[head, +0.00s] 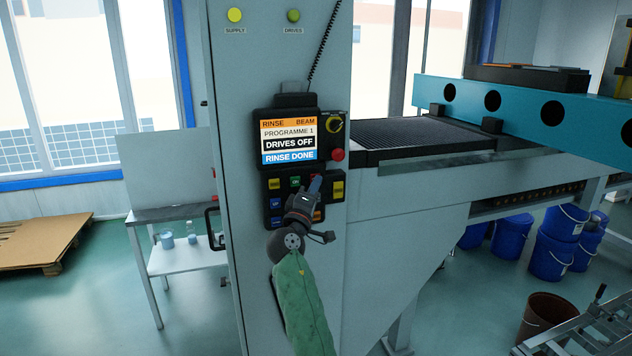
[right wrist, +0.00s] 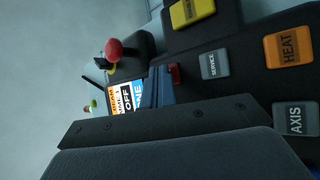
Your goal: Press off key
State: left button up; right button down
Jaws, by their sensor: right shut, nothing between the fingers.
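The keypad (head: 268,187) is a black panel with coloured keys on the grey cabinet. My right gripper (head: 315,184) is shut and empty, with its blue-grey fingers at the keypad's upper middle, right of the green key (head: 295,182). In the head view it hides the keys behind it. In the right wrist view, a small red key (right wrist: 174,75) shows right at the tips of my right gripper (right wrist: 160,88). The fingers partly cover it, and no label on it is readable; I cannot tell whether they touch. My left gripper is out of view.
The screen (head: 288,139) above reads "DRIVES OFF" and "RINSE DONE". A red mushroom button (head: 337,154) sits right of it. Near the fingers are the grey SERVICE key (right wrist: 209,65), orange HEAT key (right wrist: 289,48) and grey AXIS key (right wrist: 294,119). A handle (head: 212,228) sticks out at left.

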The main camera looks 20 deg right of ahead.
jog(key=shift+s, duration=0.1)
dwell(0.3)
jog(key=shift+s, duration=0.75)
jog(key=shift+s, duration=0.1)
jog(key=s, duration=0.4)
jog(key=shift+s+d, duration=0.1)
jog(key=shift+s, duration=0.3)
dwell(0.4)
